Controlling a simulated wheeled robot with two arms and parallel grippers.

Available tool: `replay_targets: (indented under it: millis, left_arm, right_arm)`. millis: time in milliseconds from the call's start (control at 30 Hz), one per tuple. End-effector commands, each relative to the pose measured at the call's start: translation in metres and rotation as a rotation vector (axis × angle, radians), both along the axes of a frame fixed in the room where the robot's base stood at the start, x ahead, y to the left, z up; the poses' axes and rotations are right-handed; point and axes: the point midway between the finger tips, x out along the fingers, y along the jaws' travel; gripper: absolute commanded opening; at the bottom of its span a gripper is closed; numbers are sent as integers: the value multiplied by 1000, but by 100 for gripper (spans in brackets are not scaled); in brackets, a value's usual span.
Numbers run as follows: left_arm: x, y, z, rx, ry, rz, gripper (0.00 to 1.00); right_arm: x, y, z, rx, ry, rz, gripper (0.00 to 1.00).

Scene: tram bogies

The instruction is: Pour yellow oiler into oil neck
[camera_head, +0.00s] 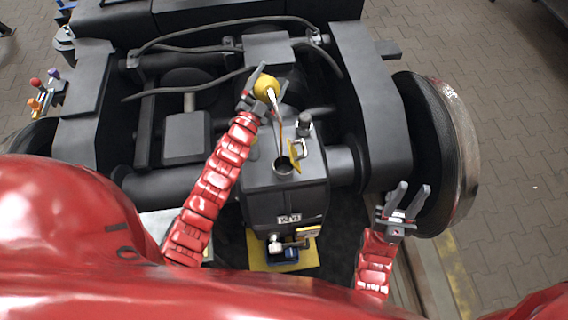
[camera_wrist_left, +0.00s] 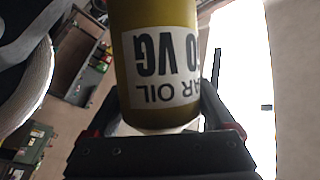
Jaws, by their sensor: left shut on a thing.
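The yellow oiler (camera_head: 264,88) is in my left gripper (camera_head: 262,94), tilted, with its thin spout angled down toward the oil neck (camera_head: 283,165). In the left wrist view the oiler (camera_wrist_left: 125,75) fills the top middle, its white gear oil label upside down, between the fingers of my left gripper (camera_wrist_left: 160,125). The oil neck is a round opening on top of the dark gearbox (camera_head: 262,200), with a yellow flap (camera_head: 297,152) standing up beside it. The spout tip appears above the neck; whether oil flows is unclear. My right gripper (camera_head: 406,200) is open and empty near the wheel.
A black wheel with a bright rim (camera_head: 455,140) stands at the right. Dark bogie beams and cables surround the gearbox. A yellow plate (camera_head: 285,262) with small blue and metal parts lies below the gearbox. Small coloured knobs (camera_head: 38,92) show at the far left.

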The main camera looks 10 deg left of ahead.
Motion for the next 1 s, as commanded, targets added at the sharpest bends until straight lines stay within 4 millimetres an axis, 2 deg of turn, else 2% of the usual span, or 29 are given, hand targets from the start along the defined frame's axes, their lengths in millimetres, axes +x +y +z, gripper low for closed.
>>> replay_targets:
  millis: [1000]
  left_arm:
    - [-1, -1, 1, 22, -34, -1, 0]
  right_arm:
    - [0, 0, -8, 0, 0, 0, 33]
